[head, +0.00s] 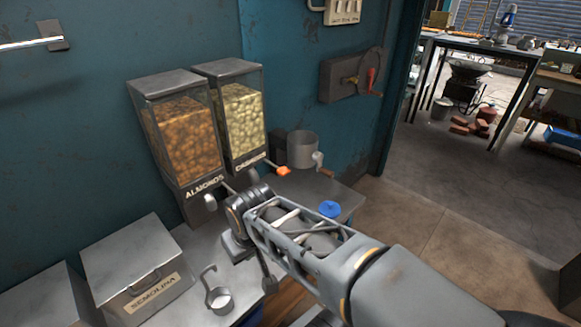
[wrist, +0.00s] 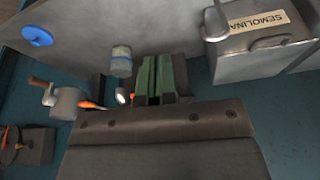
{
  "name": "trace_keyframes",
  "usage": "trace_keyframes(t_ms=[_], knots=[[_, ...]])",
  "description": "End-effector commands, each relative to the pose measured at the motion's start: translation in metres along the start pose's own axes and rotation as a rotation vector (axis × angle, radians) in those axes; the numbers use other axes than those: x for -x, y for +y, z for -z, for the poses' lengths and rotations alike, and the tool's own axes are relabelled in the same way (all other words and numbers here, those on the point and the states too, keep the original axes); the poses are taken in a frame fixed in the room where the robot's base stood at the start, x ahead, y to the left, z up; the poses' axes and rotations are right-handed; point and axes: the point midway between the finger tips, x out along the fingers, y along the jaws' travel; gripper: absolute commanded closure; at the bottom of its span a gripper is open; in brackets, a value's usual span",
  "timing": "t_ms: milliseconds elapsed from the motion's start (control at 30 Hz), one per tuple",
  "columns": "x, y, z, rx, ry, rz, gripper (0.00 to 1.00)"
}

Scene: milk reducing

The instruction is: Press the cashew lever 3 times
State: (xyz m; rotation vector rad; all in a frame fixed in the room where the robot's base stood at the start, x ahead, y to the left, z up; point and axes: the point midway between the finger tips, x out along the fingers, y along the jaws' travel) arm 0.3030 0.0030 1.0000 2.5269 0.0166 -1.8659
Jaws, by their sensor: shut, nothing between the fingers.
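The cashew dispenser (head: 243,115), filled with pale nuts, hangs on the teal wall right of the almond dispenser (head: 178,140). An orange-tipped lever (head: 284,171) sticks out from low on its right side. In the wrist view an orange tip (wrist: 88,103) shows left of my fingers. My gripper (wrist: 158,70) is shut and empty, its green fingers together, above the counter. In the head view my arm hides the fingers, and its wrist is below and in front of the dispensers, left of the orange lever. I see no contact with the lever.
A metal mill with a crank (head: 302,149) stands right of the lever. A blue round knob (head: 329,208) is right of my arm. A semolina box (head: 135,262) and a metal cup (head: 219,299) are at the left. Open floor lies right.

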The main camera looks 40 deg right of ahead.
Motion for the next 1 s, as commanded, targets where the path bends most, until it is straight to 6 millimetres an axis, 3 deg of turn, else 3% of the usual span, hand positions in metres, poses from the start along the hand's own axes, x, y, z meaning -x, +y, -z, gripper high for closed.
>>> trace_keyframes(t_ms=[267,367,467,567,700,833,1000], knots=[[0.002,0.001,0.004,-0.023,-0.002,0.007,1.0],[0.011,0.005,0.021,-0.136,-0.011,0.036,1.0],[0.022,0.017,0.057,-0.366,-0.023,0.101,1.0],[0.031,0.041,0.105,-0.685,-0.031,0.19,1.0],[0.034,0.094,0.167,-1.137,-0.025,0.319,1.0],[0.03,0.15,0.204,-1.481,-0.009,0.427,1.0],[0.023,0.212,0.228,-1.793,0.015,0.537,1.0]])
